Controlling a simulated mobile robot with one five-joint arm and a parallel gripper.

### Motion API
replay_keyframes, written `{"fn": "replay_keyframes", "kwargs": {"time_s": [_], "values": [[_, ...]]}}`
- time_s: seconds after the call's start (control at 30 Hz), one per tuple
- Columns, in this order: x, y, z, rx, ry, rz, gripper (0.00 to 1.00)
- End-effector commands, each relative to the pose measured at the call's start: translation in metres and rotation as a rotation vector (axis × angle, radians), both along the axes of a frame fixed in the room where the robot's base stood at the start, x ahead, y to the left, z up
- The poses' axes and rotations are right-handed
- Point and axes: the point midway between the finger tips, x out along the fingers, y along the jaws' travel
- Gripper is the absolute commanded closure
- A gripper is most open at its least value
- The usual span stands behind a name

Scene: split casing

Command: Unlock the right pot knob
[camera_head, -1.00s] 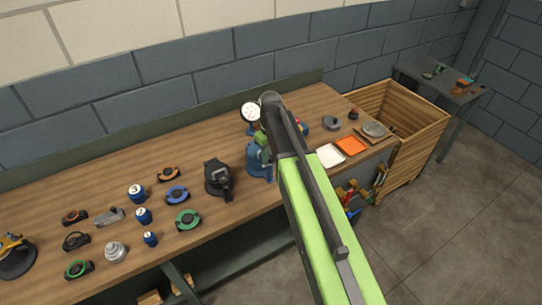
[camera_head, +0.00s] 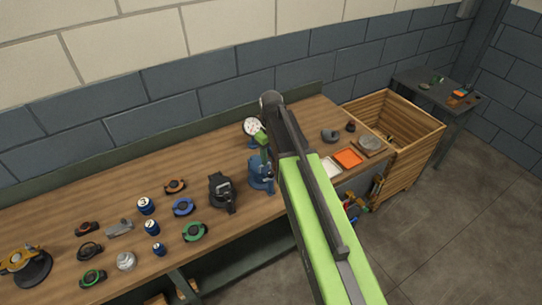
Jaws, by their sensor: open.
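My light-green and dark-grey arm reaches from the lower right up over the workbench (camera_head: 110,200). A small green part (camera_head: 262,138) shows just left of the arm's far end, above a blue bench fixture (camera_head: 258,174). My gripper's fingers cannot be made out; the arm hides the area behind it. A round white-faced dial (camera_head: 252,127) on a blue stand is behind the fixture. A black housing (camera_head: 221,192) stands to the fixture's left. I cannot single out the right pot knob among these parts.
Several blue cans (camera_head: 146,206) and ring-shaped parts (camera_head: 194,231) lie on the left of the bench. White (camera_head: 331,167) and orange (camera_head: 348,157) trays are right of the arm. A wooden crate (camera_head: 417,120) stands beyond the bench's right end. Floor at the right is clear.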

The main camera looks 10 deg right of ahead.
Motion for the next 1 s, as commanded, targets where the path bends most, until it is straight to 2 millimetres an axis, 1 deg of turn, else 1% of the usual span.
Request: {"fn": "replay_keyframes", "kwargs": {"time_s": [0.03,0.2,0.3,0.37,0.47,0.9,0.97,1.0], "values": [[0.000,0.000,0.024,0.000,0.000,0.000,0.51],[0.000,0.000,0.061,0.000,0.000,0.000,0.51],[0.000,0.000,0.078,0.000,0.000,0.000,0.51],[0.000,0.000,0.084,0.000,0.000,0.000,0.51],[0.000,0.000,0.087,0.000,0.000,0.000,0.51],[0.000,0.000,0.084,0.000,0.000,0.000,0.51],[0.000,0.000,0.079,0.000,0.000,0.000,0.51],[0.000,0.000,0.070,0.000,0.000,0.000,0.51]]}}
